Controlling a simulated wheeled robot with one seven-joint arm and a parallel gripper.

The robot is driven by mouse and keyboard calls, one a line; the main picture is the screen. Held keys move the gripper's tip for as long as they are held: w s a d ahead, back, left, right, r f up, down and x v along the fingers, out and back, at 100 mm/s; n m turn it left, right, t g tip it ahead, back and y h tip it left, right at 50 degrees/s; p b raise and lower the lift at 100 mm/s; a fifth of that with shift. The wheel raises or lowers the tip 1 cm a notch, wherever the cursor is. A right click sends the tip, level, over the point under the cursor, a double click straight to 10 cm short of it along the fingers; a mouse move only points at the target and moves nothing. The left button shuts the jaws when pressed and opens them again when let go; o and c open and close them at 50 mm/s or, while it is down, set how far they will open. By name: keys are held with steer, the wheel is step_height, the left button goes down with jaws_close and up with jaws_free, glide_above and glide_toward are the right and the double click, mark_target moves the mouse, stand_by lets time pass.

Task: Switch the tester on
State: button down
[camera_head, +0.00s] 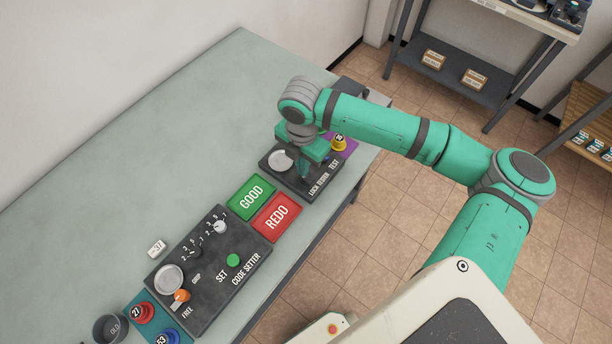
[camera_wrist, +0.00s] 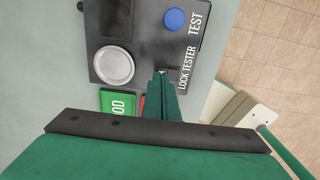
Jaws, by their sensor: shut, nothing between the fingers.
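The lock tester (camera_head: 318,180) is a dark box near the far right end of the table, partly hidden by my arm in the head view. In the wrist view the lock tester (camera_wrist: 135,12) shows a round silver dish (camera_wrist: 115,66), a blue TEST button (camera_wrist: 175,20) and a dark window (camera_wrist: 116,18). My gripper (camera_head: 303,172) is shut and empty, pointing down over the tester. In the wrist view my gripper's fingertips (camera_wrist: 161,76) cover a spot beside the LOCK TESTER label, right of the dish. What lies under them is mostly hidden.
Green GOOD (camera_head: 251,197) and red REDO (camera_head: 276,217) pads lie beside the tester. The code setter (camera_head: 210,270) stands nearer, with a small white tag (camera_head: 157,248) beside it. A purple mat (camera_head: 346,149) with a yellow knob lies beyond. The table's left side is clear.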

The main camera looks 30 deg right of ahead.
steer(key=shift+d+f, duration=0.15)
steer(key=shift+f, duration=0.1)
steer(key=shift+f, duration=0.5)
stand_by(0.4)
steer(key=shift+r, duration=3.5)
